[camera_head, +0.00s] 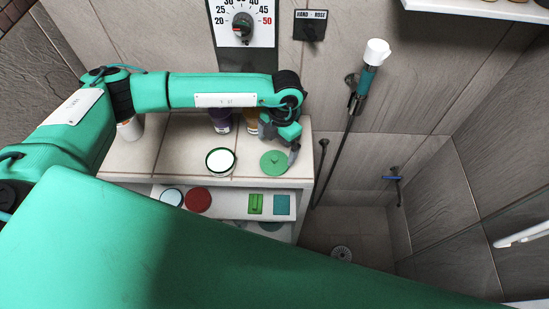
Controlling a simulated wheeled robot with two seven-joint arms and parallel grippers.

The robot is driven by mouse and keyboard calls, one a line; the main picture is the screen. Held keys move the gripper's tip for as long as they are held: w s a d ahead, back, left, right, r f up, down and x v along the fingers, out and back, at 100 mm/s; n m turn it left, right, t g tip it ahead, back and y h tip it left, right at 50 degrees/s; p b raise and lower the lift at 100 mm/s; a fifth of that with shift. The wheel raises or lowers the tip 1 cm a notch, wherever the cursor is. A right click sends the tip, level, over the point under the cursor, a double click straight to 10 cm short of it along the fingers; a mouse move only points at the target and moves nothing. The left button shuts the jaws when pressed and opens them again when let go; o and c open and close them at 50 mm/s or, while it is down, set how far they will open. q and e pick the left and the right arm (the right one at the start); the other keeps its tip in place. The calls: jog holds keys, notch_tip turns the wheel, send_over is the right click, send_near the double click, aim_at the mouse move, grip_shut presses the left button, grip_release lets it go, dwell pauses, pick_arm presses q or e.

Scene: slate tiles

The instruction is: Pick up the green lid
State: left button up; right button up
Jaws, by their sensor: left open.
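The green lid (270,163) is a round disc with a small raised knob. It lies on the tiled top of the ledge, near its right end. My left gripper (293,154) points down at the lid's right edge, with its jaws open. I cannot tell whether a finger touches the lid. The arm reaches in from the left above the ledge. My right gripper is out of view.
A dark-rimmed round container (220,161) with a white top stands left of the lid. Purple (221,121) and amber (252,125) containers stand behind. The shelf below holds a red disc (198,200) and a green box (255,204). A hand shower (369,70) hangs at the right.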

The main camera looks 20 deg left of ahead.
aim_at(275, 157)
pick_arm(q)
jog(key=shift+s+f+p, duration=0.15)
jog(key=shift+f+p, duration=0.1)
jog(key=shift+p, duration=0.05)
jog(key=f+p, duration=0.2)
jog(key=f, duration=0.1)
jog(key=shift+s+f, duration=0.15)
jog(key=shift+s, duration=0.25)
jog(key=shift+f, duration=0.65)
jog(key=c, duration=1)
jog(key=shift+o, duration=0.2)
